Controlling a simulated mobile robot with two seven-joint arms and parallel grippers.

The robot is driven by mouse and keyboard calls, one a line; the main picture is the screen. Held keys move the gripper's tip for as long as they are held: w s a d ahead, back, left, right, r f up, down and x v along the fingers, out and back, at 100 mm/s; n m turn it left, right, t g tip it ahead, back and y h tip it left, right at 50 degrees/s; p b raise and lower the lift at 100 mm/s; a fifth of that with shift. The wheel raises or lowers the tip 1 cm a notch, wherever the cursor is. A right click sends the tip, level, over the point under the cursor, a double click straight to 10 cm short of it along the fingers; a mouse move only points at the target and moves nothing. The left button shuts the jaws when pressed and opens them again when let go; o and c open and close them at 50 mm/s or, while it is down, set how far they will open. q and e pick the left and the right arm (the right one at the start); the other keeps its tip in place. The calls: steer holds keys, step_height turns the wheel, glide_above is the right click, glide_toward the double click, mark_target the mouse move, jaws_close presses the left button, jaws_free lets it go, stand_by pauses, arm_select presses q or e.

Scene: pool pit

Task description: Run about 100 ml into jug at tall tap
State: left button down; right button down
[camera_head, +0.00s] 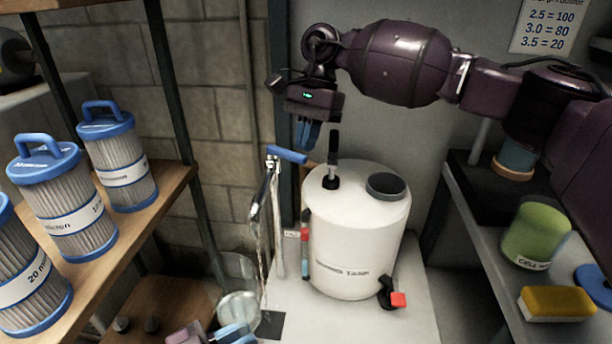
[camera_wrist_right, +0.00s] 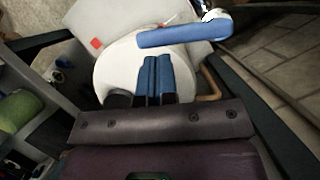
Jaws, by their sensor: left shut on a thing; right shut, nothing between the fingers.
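The tall tap (camera_head: 262,205) is a chrome curved spout with a blue lever (camera_head: 287,155) on top, left of the white tank. The lever also shows in the right wrist view (camera_wrist_right: 186,35). A thin pale streak below the spout looks like running water. The clear jug (camera_head: 238,290) is at the tap's lower left; I cannot tell whether the streak enters it or what level it holds. My left gripper (camera_head: 232,332), with blue fingers, is shut on the jug at the bottom edge. My right gripper (camera_head: 308,134) is shut and empty, above and right of the lever.
A white tank (camera_head: 355,235) with a black cap and a red-handled valve (camera_head: 396,299) stands right of the tap. Blue-capped filter cartridges (camera_head: 60,195) line the left shelf. A green tub (camera_head: 534,234) and yellow sponge (camera_head: 556,303) sit on the right shelf.

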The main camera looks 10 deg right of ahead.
mark_target(285, 156)
steer(key=shift+s+a+m, duration=0.25)
steer(key=shift+s+m, duration=0.25)
steer(key=shift+m, duration=0.2)
stand_by(0.5)
steer(key=m, duration=0.1)
steer(key=s+m+t+y, duration=0.1)
steer(key=shift+s+a+f+m, duration=0.1)
steer(key=shift+s+a+m, duration=0.05)
steer(key=shift+a+m, duration=0.2)
steer(key=shift+s+a+m+t, duration=0.45)
steer(key=shift+a+m, duration=0.3)
steer(key=shift+m, duration=0.25)
steer(key=shift+s+a+m+t, duration=0.4)
steer(key=shift+a+m, duration=0.3)
steer(key=shift+m, duration=0.35)
steer(key=shift+s+a+m+t, duration=0.45)
steer(key=shift+a+m, duration=0.3)
steer(key=shift+m, duration=0.25)
steer(key=shift+a, duration=0.15)
steer(key=shift+w, duration=0.2)
steer(key=shift+w+d, duration=0.35)
steer(key=shift+w, duration=0.25)
